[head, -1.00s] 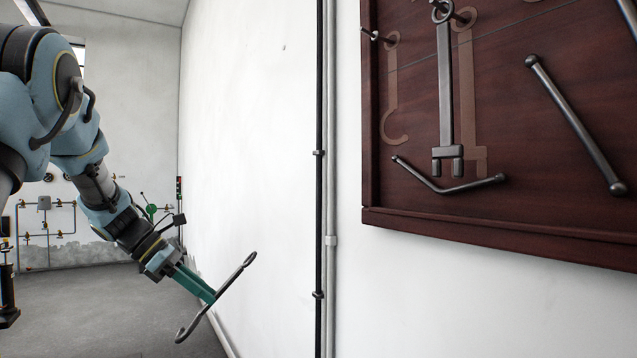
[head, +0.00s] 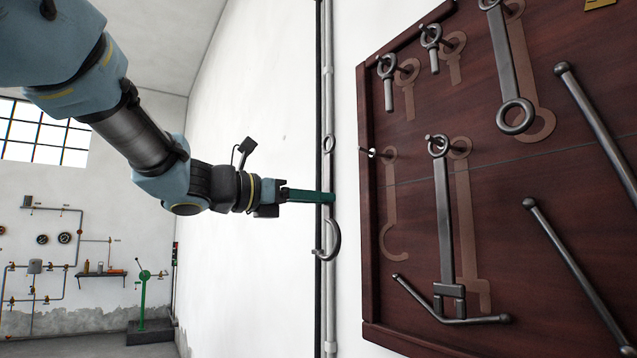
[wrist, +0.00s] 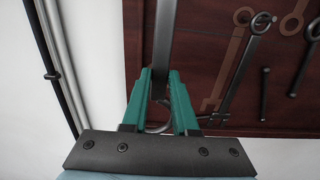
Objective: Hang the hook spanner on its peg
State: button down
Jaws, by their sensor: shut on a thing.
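The hook spanner (head: 338,238) is a dark grey metal bar with a ring at one end and a curved hook at the other. My gripper (head: 331,197), with green fingers, is shut on its shank. In the head view it hangs upright, ring up and hook down, in front of the wall pipes and left of the board. Its shank also shows in the wrist view (wrist: 165,45), between the fingers. The bare peg (head: 369,152) sticks out near the board's left edge, above a pale hook-shaped outline (head: 391,205). The ring appears apart from the peg, slightly higher in the picture.
The dark red wooden board (head: 410,250) has a raised rim. A forked spanner (head: 445,220) hangs right of the outline, with ring-ended tools above. A bent bar (head: 440,312) sits low across the board. Vertical pipes (head: 329,90) run along the white wall left of it.

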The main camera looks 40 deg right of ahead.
jog(key=s+d, duration=0.1)
jog(key=d, duration=0.9)
jog(key=shift+f, duration=0.25)
dwell(0.8)
jog(key=shift+s, duration=0.1)
dwell(0.6)
jog(key=c, duration=0.6)
grip_release()
jog(key=a+b, duration=0.4)
jog(key=a, duration=0.6)
jog(key=shift+w+a, duration=0.3)
jog(key=shift+a, duration=0.1)
jog(key=shift+f, duration=0.15)
